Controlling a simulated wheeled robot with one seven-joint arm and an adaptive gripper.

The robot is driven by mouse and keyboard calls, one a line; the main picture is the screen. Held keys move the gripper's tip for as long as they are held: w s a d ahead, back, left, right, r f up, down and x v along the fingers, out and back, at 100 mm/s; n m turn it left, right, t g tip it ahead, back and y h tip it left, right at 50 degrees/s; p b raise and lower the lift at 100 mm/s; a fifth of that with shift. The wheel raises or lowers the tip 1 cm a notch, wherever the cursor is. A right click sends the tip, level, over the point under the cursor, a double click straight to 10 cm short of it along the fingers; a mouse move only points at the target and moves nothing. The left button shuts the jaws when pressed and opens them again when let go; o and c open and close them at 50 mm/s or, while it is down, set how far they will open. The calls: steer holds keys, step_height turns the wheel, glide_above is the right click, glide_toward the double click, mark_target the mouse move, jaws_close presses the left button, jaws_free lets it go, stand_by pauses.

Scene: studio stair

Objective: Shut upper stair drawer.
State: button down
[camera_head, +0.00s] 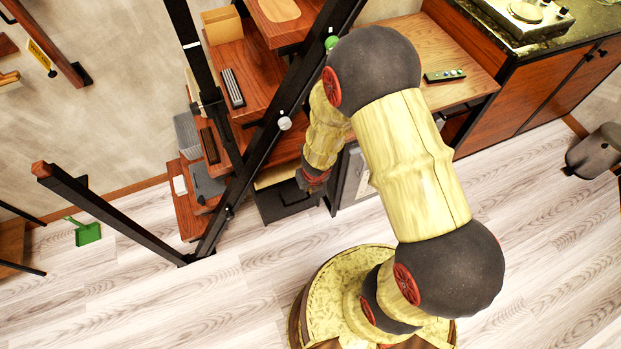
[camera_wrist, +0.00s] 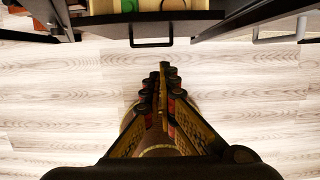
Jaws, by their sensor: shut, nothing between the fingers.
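The stair drawer (camera_wrist: 112,29) is at the top of the wrist view, with a dark front and a bar handle. Its pale interior shows behind the front, with a green item inside, so it stands open. In the head view, its pale interior (camera_head: 275,177) shows under the stair, left of my gripper. My gripper (camera_wrist: 166,72) is shut and empty, its fingertips pointing toward the drawer front with floor visible between them in the picture. In the head view my gripper (camera_head: 312,181) is small and partly hidden by my wrist. I cannot tell whether it touches the front.
A black stair rail (camera_head: 262,142) slants beside my arm. A second bar handle (camera_wrist: 283,39) is right of the drawer. A desk (camera_head: 450,62) with a remote (camera_head: 444,76) stands behind my arm. A green dustpan (camera_head: 87,234) lies left; the wooden floor (camera_head: 130,290) in front is clear.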

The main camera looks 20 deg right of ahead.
steer(key=w+f+b, duration=0.4)
steer(key=w+f, duration=0.2)
steer(key=f, duration=0.3)
steer(key=shift+w+f+b, duration=0.15)
steer(key=shift+f+b, duration=0.1)
steer(key=shift+b, duration=0.15)
